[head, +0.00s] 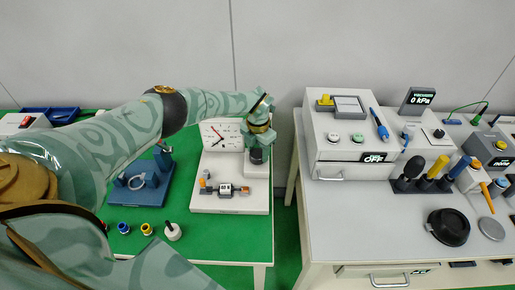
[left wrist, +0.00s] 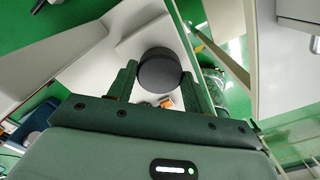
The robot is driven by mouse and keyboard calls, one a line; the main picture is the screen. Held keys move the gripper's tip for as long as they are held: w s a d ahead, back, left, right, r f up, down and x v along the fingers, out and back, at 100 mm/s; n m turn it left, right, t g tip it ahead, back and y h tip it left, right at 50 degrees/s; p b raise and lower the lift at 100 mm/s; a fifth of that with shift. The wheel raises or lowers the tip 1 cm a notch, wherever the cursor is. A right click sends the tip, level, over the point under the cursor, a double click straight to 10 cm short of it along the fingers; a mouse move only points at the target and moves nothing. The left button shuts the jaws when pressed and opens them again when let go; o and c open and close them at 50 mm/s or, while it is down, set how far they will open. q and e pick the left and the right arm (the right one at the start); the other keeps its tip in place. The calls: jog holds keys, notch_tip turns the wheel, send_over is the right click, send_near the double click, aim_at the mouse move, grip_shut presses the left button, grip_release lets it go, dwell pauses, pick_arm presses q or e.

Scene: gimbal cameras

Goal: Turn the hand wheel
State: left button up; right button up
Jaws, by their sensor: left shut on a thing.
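A dark round wheel or knob (head: 257,156) stands at the right side of a white rig with a dial gauge (head: 222,135). It is partly hidden by my left gripper (head: 258,141), which reaches it from above. In the left wrist view, the dark round top of this wheel (left wrist: 159,68) sits between the two fingers of my left gripper (left wrist: 160,84). The fingers are shut on its sides. The gauge has a white face with a red pointer. My right gripper is not in view.
The rig's white base (head: 230,203) carries a small fitting with orange ends (head: 207,187). A blue stand (head: 140,190) is to its left on the green mat (head: 200,240). Right, across a gap, a grey table (head: 350,230) holds a white box (head: 340,150) and a black round dish (head: 448,227).

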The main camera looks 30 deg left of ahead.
aim_at(258, 153)
pick_arm(q)
jog(key=shift+w+r+n, duration=0.1)
jog(key=shift+n, duration=0.5)
jog(key=o, duration=1)
notch_tip(258, 153, up, 16)
jog(key=p, duration=0.4)
jog(key=shift+r, duration=0.15)
